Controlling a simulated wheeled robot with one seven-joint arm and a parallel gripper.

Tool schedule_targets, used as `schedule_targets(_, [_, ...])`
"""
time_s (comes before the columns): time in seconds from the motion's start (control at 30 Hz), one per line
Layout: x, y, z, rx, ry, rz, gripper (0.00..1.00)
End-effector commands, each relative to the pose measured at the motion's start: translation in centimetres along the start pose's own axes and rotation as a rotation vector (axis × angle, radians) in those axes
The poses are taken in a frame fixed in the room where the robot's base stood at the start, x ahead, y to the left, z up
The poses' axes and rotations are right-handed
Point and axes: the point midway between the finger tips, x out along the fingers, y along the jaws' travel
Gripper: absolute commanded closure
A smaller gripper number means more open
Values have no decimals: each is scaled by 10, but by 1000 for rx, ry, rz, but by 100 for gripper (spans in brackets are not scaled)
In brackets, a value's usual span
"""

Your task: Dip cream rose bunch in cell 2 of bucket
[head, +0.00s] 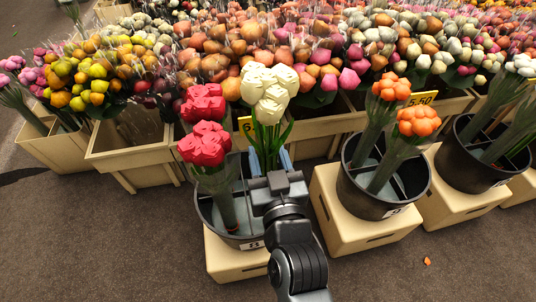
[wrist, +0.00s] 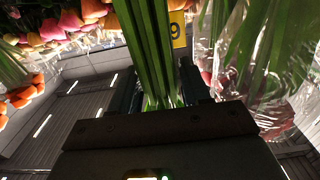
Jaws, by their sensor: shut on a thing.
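The cream rose bunch (head: 268,92) stands upright with its heads up and green leaves below. My gripper (head: 269,162) is shut on its stems, which also show between the fingers in the wrist view (wrist: 150,50). The black bucket (head: 203,215) is under and around my gripper, on a cream crate. Two red bunches (head: 205,148) stand in its left part. My gripper and arm hide the bucket's right part and the lower stem ends, so I cannot tell whether the stems are inside a cell.
A second black bucket (head: 424,190) with two orange bunches (head: 418,122) stands to the right on a crate (head: 340,225). Another bucket (head: 457,128) is farther right. Crowded flower crates and yellow price cards (head: 424,98) line the back. The floor in front is mostly clear.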

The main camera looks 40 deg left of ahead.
Motion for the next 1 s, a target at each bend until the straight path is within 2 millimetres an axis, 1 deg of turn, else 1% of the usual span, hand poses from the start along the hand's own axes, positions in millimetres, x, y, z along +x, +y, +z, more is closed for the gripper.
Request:
schedule_targets(0.03, [0,0,8,0,2,0,97])
schedule_targets(0.6, [0,0,59,0,2,0,97])
schedule_targets(0.9, [0,0,82,1,1,-1,97])
schedule_targets(1.0, [0,0,87,0,2,0,97])
